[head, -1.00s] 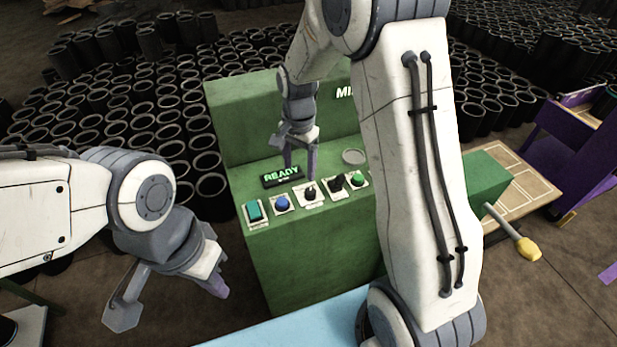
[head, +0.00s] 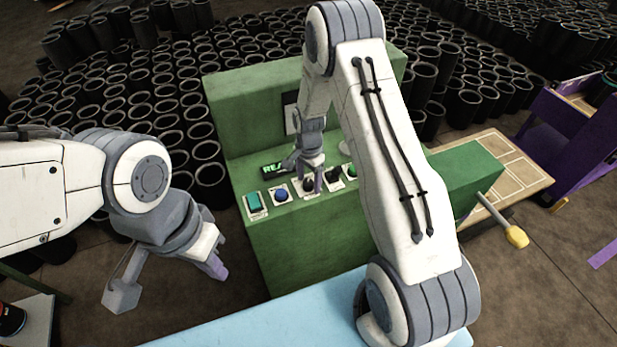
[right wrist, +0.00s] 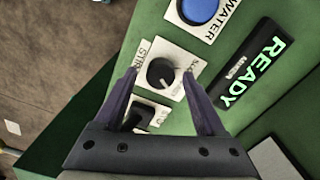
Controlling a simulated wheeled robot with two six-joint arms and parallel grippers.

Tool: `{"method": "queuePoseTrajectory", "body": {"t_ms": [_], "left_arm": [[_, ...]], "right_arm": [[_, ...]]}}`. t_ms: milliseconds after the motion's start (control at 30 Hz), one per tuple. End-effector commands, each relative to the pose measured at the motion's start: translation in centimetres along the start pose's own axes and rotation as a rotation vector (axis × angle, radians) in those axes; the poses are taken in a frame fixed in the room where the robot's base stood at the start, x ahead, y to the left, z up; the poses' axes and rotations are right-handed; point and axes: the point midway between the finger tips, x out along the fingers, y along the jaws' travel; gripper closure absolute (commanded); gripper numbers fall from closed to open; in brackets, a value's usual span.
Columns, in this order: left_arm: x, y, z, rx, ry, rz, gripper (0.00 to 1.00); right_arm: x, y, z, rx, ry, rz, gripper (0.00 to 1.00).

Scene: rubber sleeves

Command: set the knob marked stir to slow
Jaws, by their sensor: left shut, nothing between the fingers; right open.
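The stir knob (right wrist: 161,73) is a round black knob on a white plate marked STIR, on the green console (head: 300,235). A pale pointer line on it faces the lower right in the right wrist view; the small scale lettering is too blurred to read surely. My right gripper (right wrist: 159,76) is open, with one finger on each side of the knob; I cannot tell whether they touch it. In the head view the right gripper (head: 312,182) partly covers the knob. My left gripper (head: 217,268) is shut and empty, left of the console.
A blue button (right wrist: 200,10) marked WATER and a lit READY display (right wrist: 252,65) sit beside the knob. A black switch (right wrist: 150,113) is on its other side. A yellow-ended lever (head: 515,236) sticks out right.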

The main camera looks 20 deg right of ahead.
Motion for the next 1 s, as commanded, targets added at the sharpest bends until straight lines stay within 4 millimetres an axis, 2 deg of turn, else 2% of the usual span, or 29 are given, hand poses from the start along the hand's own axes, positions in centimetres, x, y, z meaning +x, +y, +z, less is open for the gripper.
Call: {"method": "queuePoseTrajectory", "body": {"t_ms": [233, 367, 400, 433, 767, 1000], "left_arm": [[0.0, 0.0, 0.0, 0.0, 0.0, 0.0, 1.0], [0.0, 0.0, 0.0, 0.0, 0.0, 0.0, 1.0], [0.0, 0.0, 0.0, 0.0, 0.0, 0.0, 1.0], [0.0, 0.0, 0.0, 0.0, 0.0, 0.0, 1.0], [0.3, 0.0, 0.0, -0.001, 0.0, 0.0, 1.0], [1.1, -0.1, 0.1, -0.002, 0.0, 0.0, 1.0]], "right_arm": [[0.1, 0.0, 0.0, 0.0, 0.001, -0.001, 0.27], [0.1, 0.0, 0.0, 0.0, 0.001, -0.001, 0.77], [0.1, 0.0, 0.0, 0.0, 0.0, -0.001, 0.92], [0.1, 0.0, 0.0, 0.0, 0.0, -0.001, 1.0], [0.1, 0.0, 0.0, -0.036, 0.0, -0.001, 1.0], [0.2, -0.1, 0.0, -0.168, 0.001, -0.002, 1.0]]}}
